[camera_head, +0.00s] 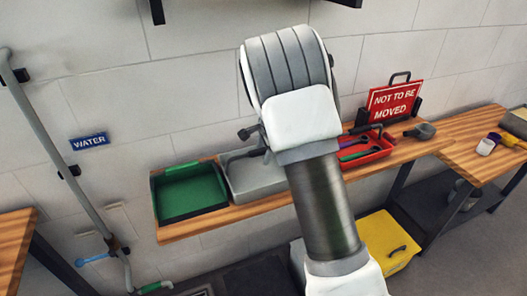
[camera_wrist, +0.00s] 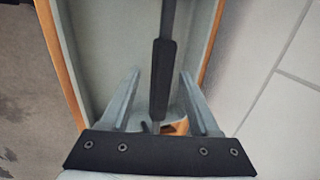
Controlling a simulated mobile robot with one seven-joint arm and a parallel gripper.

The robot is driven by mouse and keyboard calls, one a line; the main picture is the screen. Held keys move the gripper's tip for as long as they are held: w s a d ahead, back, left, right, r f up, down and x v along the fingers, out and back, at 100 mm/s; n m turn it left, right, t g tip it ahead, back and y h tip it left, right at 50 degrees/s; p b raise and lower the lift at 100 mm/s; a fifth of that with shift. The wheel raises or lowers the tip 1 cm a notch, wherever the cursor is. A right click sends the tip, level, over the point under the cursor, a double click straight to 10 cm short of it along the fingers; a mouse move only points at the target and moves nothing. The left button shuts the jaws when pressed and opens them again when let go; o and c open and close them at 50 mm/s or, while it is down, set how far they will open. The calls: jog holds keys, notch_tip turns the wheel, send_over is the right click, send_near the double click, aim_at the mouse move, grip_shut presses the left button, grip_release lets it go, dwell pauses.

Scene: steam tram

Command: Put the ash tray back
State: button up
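No thing that I can surely name as the ash tray shows. A grey tray (camera_head: 243,181) sits on the wooden wall bench, partly hidden behind my arm. A dark bar with a thicker grip (camera_wrist: 161,80) runs lengthwise over a pale grey tray-like surface (camera_wrist: 100,30) in the wrist view. My gripper (camera_wrist: 159,74) is open, its two fingers on either side of that bar with gaps between. In the head view my arm hides the gripper; a dark knobbed piece (camera_head: 248,131) shows just above the grey tray.
A green tray (camera_head: 190,196) stands left of the grey one. A red tray (camera_head: 372,148) with tools and a red "NOT TO BE MOVED" sign (camera_head: 393,102) stand at right. A yellow box (camera_head: 390,242) is below the bench. A pipe (camera_head: 50,140) runs down the left wall.

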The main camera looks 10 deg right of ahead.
jog(key=shift+r, duration=0.1)
jog(key=s+r+n+p, duration=0.1)
jog(key=s+r+n, duration=0.1)
jog(key=s+r, duration=0.5)
jog(key=s+r+n, duration=0.1)
jog(key=s+r, duration=0.3)
jog(key=r, duration=0.6)
jog(key=s+r+n, duration=0.2)
jog(key=s+n, duration=0.4)
jog(key=s, duration=0.7)
jog(key=s+r+n+t+h, duration=0.1)
jog(key=s+n, duration=0.5)
jog(key=s, duration=0.7)
jog(key=shift+s+r+n, duration=0.25)
jog(key=shift+r+n, duration=0.15)
jog(key=shift+r, duration=0.15)
